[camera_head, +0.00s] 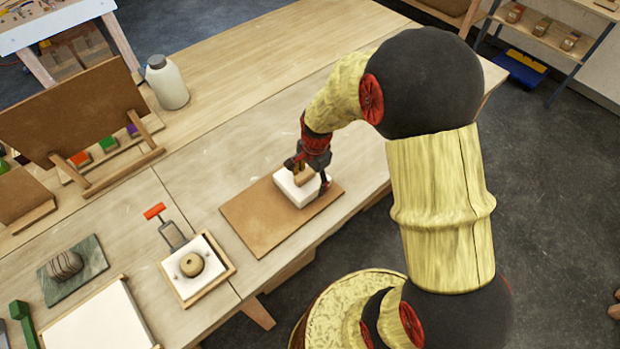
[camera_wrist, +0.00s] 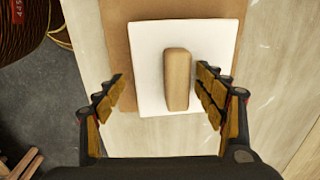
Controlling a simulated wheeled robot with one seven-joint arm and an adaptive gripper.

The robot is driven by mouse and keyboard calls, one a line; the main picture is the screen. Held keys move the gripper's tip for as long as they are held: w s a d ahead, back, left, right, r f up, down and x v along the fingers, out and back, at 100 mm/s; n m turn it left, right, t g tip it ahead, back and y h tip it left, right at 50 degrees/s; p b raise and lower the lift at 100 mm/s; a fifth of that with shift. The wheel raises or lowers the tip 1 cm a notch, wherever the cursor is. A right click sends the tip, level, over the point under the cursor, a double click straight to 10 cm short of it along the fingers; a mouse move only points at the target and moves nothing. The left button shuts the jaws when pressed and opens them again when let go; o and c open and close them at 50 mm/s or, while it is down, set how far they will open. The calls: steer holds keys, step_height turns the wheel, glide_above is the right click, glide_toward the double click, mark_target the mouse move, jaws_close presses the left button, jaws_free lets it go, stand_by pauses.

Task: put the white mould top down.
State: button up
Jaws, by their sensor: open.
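The white mould top (camera_head: 297,192) lies on a brown board (camera_head: 258,222) on the table, towards the board's right end. It is a white square slab with a tan wooden block handle (camera_wrist: 177,80) standing on it. The slab also shows in the wrist view (camera_wrist: 150,50), flat on the board. My gripper (camera_head: 308,180) is over the slab. In the wrist view my gripper (camera_wrist: 165,92) is open, with one finger on each side of the handle and a gap on both sides. The left gap looks wider than the right one.
A white mould half (camera_head: 190,252) with a round tan piece sits in a wooden tray, a red-handled tool (camera_head: 161,221) beside it. A striped lump (camera_head: 66,266) lies on a green slab. A white bottle (camera_head: 167,83) stands behind. The board's left part is bare.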

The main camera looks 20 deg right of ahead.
steer(key=s+a+r+n+t+p, duration=0.1)
steer(key=s+r+n, duration=0.25)
steer(key=r, duration=0.95)
steer(key=s+a+r+n+t+p, duration=0.1)
steer(key=s+r+n+t, duration=0.3)
steer(key=r, duration=0.8)
steer(key=s+a+r+n, duration=0.1)
steer(key=s+r+n, duration=0.5)
steer(key=s, duration=0.5)
steer(key=shift+s+n, duration=0.4)
steer(key=shift+n, duration=0.05)
steer(key=shift+r, duration=0.1)
